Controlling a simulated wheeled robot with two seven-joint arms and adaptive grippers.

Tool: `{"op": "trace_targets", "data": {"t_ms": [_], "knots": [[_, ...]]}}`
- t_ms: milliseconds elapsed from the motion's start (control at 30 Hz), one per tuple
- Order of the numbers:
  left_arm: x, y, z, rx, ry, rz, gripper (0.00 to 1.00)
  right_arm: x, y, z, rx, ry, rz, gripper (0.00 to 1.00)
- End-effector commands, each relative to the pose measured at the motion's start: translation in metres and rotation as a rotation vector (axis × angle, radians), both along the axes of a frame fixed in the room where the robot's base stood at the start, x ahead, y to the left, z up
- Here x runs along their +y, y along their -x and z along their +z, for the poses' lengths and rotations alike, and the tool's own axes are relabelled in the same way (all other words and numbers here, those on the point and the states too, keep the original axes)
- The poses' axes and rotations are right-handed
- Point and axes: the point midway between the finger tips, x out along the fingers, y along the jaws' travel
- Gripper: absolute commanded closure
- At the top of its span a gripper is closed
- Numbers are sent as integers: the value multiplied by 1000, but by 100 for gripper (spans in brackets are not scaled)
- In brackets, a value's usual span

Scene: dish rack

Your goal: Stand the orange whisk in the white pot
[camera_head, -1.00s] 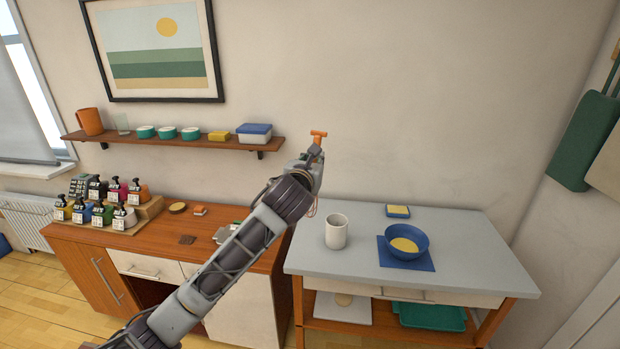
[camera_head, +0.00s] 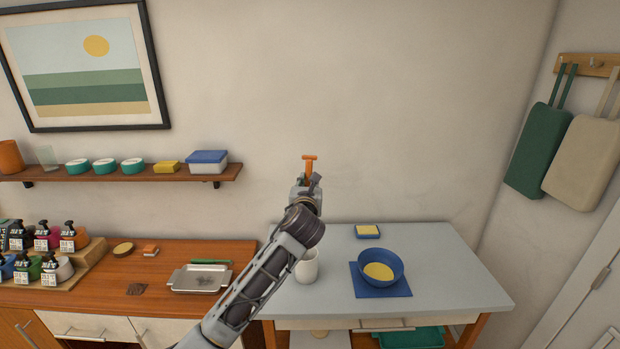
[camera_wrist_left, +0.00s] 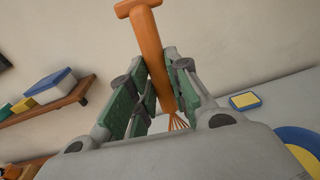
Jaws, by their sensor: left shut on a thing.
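The orange whisk (camera_head: 309,165) is held in my left gripper (camera_head: 308,183), above the back left part of the grey table. In the left wrist view the whisk (camera_wrist_left: 148,50) has its T-shaped handle end up, tilted, and its wires at the lower end between the fingers. My left gripper (camera_wrist_left: 155,95) is shut on the handle there. The white pot (camera_head: 307,268) stands upright on the grey table, below my gripper; my left forearm covers part of its left side. Its inside is mostly hard to see. My right gripper is not in view.
A blue bowl (camera_head: 380,266) with yellow inside stands on a blue mat (camera_head: 402,289) right of the pot. A blue and yellow sponge (camera_head: 367,231) lies behind. A metal tray (camera_head: 197,279) lies on the wooden cabinet at left. The table's right part is clear.

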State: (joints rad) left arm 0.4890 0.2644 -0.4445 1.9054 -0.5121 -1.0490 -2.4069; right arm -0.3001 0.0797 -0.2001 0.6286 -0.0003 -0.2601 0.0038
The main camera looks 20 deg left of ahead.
Motion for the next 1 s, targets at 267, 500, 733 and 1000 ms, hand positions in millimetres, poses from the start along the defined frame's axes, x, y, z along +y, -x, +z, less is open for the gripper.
{"op": "trace_targets", "data": {"t_ms": [267, 500, 733, 1000], "knots": [[7, -1, -19, -17, 8, 36, 100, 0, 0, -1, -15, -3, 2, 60], [13, 1, -25, -39, 19, 63, 100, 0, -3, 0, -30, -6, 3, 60], [14, 0, -25, -60, 29, 65, 100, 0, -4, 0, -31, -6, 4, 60], [14, 0, -25, -60, 29, 64, 100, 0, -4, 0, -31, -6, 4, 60]]}}
